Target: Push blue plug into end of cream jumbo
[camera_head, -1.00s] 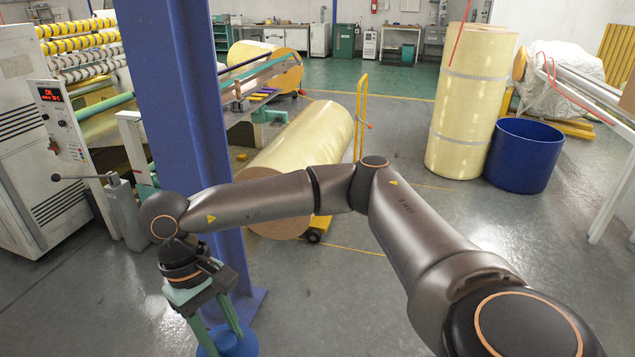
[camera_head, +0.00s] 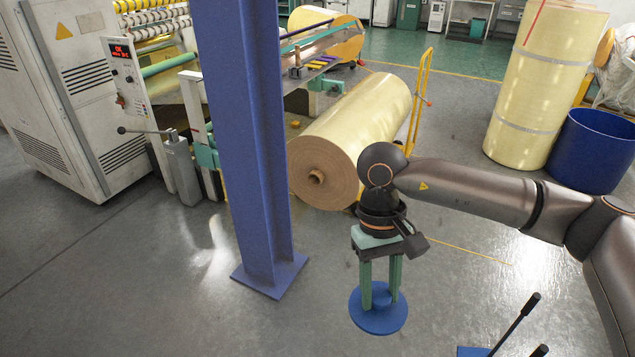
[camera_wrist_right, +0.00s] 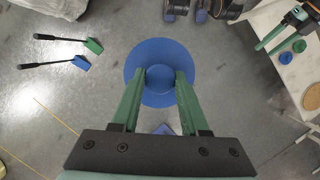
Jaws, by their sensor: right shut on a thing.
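The blue plug (camera_head: 377,312) is a round flange with a raised hub, held below my right gripper (camera_head: 382,294) in the head view. The gripper is shut on the hub. The wrist view shows the plug (camera_wrist_right: 160,62) with a green finger on each side of its hub. The cream jumbo (camera_head: 362,122) lies on its side behind my right wrist. Its brown end face (camera_head: 320,178) with a core hole (camera_head: 316,177) faces me, up and left of the plug. The plug is apart from it. My left gripper is not in view.
A blue steel column (camera_head: 243,140) stands left of the jumbo. A yellow cart handle (camera_head: 420,95) rises behind it. A standing cream roll (camera_head: 540,90) and a blue bin (camera_head: 592,150) are at the right. Long-handled tools (camera_head: 515,325) lie front right. The floor before the jumbo is clear.

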